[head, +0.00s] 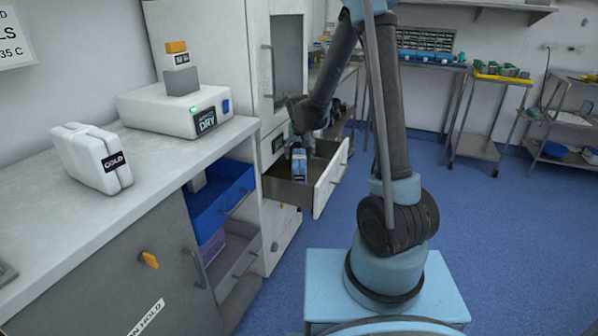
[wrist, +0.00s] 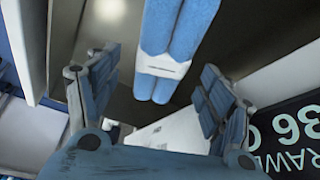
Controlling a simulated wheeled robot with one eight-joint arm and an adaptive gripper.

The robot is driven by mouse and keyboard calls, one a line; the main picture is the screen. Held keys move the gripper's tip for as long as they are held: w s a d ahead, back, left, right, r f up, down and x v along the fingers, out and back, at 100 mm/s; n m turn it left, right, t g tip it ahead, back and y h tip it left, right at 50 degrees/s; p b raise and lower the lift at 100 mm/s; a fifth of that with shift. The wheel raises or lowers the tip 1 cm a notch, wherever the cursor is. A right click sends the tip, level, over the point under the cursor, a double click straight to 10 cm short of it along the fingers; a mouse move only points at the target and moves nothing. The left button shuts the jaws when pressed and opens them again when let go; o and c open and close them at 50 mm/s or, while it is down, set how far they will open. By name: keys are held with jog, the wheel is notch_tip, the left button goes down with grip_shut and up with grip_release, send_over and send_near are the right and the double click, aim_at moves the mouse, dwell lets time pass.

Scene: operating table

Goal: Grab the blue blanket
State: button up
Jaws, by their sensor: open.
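The blue blanket (wrist: 180,28) is a folded or rolled light-blue bundle with a white band around it, seen in the wrist view. In the head view the blanket (head: 299,170) shows as a small blue and white shape inside the open drawer (head: 333,183). My gripper (wrist: 158,72) is open and empty. Its two blue padded fingers stand left and right of the blanket's near end in the wrist view. In the head view my gripper (head: 301,142) hangs over the drawer; its fingers are small and partly hidden. I cannot tell whether they touch the blanket.
A lower blue drawer (head: 215,205) is open at the left, under a counter (head: 120,190) with a white case (head: 92,158) and a white device (head: 175,108). The drawer's side walls are close around my gripper. Blue floor (head: 500,240) is clear at the right.

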aim_at(299, 157)
jog(key=shift+x, duration=1.9)
jog(key=shift+s+a+f, duration=0.1)
jog(key=shift+f, duration=0.15)
grip_shut()
jog(key=shift+r, duration=0.1)
